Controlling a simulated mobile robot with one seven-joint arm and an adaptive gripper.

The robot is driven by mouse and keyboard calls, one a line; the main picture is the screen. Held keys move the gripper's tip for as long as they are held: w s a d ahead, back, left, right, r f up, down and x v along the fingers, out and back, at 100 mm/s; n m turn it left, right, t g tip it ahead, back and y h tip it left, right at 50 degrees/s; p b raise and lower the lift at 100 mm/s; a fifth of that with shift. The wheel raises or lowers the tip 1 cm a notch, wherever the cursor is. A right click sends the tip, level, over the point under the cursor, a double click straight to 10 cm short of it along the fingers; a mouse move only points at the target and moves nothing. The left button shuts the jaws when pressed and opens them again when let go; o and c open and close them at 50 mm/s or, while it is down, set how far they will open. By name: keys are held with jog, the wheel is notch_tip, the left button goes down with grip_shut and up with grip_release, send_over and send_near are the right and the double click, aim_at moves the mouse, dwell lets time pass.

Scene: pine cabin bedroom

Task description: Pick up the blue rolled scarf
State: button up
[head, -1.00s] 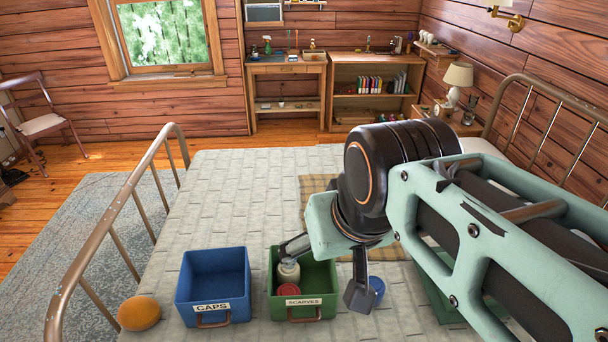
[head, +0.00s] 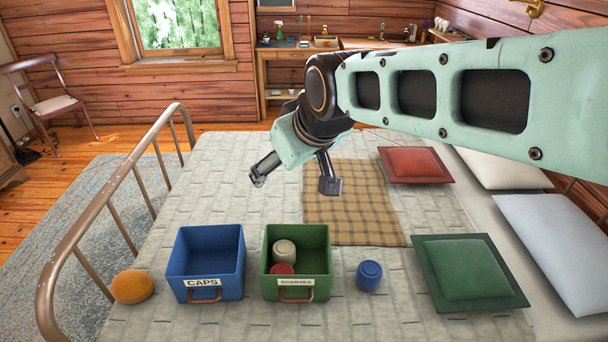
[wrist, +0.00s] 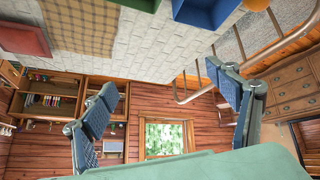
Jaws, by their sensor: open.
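The blue rolled scarf (head: 369,276) stands on the bed just right of the green bin labelled SCARVES (head: 322,262). A cream roll (head: 284,252) and a red roll (head: 282,269) lie inside that bin. My gripper (head: 294,183) is raised over the bed, beyond the bins and up and left of the blue scarf. Its fingers are spread apart with nothing between them. In the wrist view the open fingers (wrist: 165,108) face the window wall, and the blue scarf does not show there.
A blue bin labelled CAPS (head: 206,262) stands left of the green one, with an orange cap-like object (head: 132,286) beside it. A green cushion (head: 470,270) lies right of the scarf. A checked cloth (head: 350,205) lies behind. A metal bed rail (head: 110,225) bounds the left.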

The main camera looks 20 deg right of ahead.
jog(key=w+a+f+n+t+b, duration=0.1)
jog(key=w+a+f+n+b, duration=0.1)
jog(key=w, duration=0.4)
jog(key=w+a+f+n+t+b, duration=0.1)
jog(key=w+a+f+n+b, duration=0.15)
jog(key=w, duration=0.35)
jog(key=n+t+b, duration=0.3)
jog(key=n+b, duration=2)
jog(key=n, duration=0.5)
send_near(375, 283)
jog(key=w, duration=0.1)
jog(key=w+f, duration=0.1)
jog(key=w+a, duration=0.1)
jog(key=shift+w+f+h, duration=0.2)
jog(key=shift+f+h, duration=0.05)
jog(key=shift+h, duration=0.15)
jog(key=shift+w+d+f+m+t, duration=0.1)
jog(key=shift+w+d+m+t, duration=0.1)
jog(key=shift+m+t, duration=0.1)
jog(key=b+x, duration=0.1)
jog(key=x, duration=0.4)
jog(key=b+x, duration=0.1)
jog(key=x, duration=0.1)
jog(key=b+x, duration=0.1)
jog(key=x, duration=0.2)
jog(key=shift+w+f, duration=0.1)
jog(key=shift+f, duration=0.2)
jog(key=shift+r, duration=0.1)
jog(key=c, duration=1.3)
